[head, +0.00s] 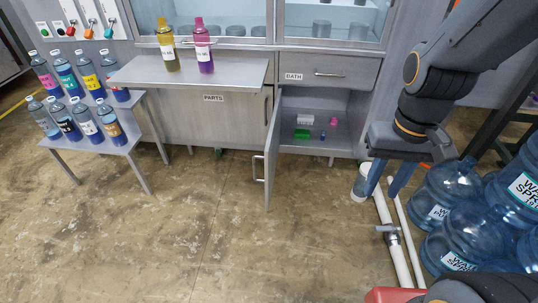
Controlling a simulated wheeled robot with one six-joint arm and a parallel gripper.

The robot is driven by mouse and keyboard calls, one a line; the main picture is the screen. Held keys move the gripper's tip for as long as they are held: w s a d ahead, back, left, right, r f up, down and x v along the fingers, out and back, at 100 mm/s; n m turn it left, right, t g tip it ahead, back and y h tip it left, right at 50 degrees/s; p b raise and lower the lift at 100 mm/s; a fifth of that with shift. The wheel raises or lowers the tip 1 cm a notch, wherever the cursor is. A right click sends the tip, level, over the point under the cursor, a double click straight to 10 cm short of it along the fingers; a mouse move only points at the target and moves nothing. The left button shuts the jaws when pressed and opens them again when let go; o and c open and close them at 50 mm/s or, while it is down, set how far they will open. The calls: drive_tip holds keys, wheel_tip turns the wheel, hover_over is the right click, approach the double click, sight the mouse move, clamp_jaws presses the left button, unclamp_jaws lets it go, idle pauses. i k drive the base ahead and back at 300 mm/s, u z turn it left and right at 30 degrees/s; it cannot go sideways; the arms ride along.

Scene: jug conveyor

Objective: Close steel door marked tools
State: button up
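A grey steel door (271,150) stands swung open, nearly edge-on to me, below the BATH drawer (345,72). Its bar handle (257,168) is on the left-facing side. No tools label can be read on it from here. The open compartment (290,144) to its right holds small white, green, pink and blue items. My gripper (388,190) points down to the right of the cabinet, well clear of the door. Its two blue-grey fingers are apart with nothing visible between them.
A shut door marked PARTS (213,112) is left of the open door, under a shelf (165,73) with two bottles. Several bottles stand on a stepped stand (143,118). Water jugs (445,190), a white pipe (394,245) and a container (361,185) crowd the right. The middle floor is clear.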

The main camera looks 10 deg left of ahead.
sight(268, 147)
drive_tip(key=u, duration=1.4)
drive_tip(key=i, duration=1.5)
drive_tip(key=z, duration=1.4)
drive_tip(key=k, duration=1.25)
drive_tip(key=u, duration=0.25)
drive_tip(key=i, duration=0.75)
drive_tip(key=z, duration=0.25)
